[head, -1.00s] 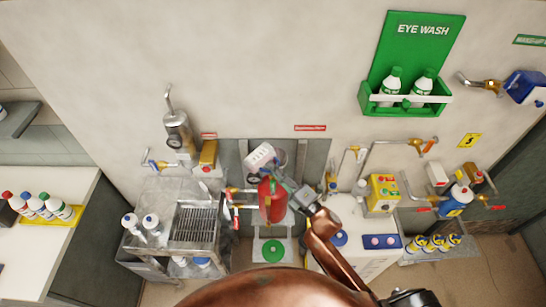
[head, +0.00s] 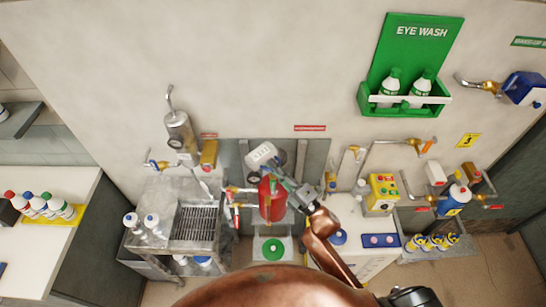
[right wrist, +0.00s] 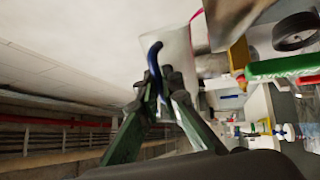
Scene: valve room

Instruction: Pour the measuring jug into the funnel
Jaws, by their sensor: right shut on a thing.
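The white measuring jug (head: 261,154) is high in front of the grey panel, tilted. My right gripper (head: 284,180) is shut on it from the lower right. In the right wrist view the jug (right wrist: 181,48) is pale and translucent with a blue handle, and the fingers (right wrist: 163,88) close around that handle. A red vessel (head: 271,199) stands just below the jug in the head view; I cannot tell whether it is the funnel. The gripper partly covers its upper right edge. No stream of liquid is visible. My left gripper is not in view.
A metal sink with a grate (head: 196,224) stands to the left, with white bottles beside it. A yellow control box (head: 382,190) and pipes with valves are on the right. A green disc (head: 272,249) lies below the red vessel.

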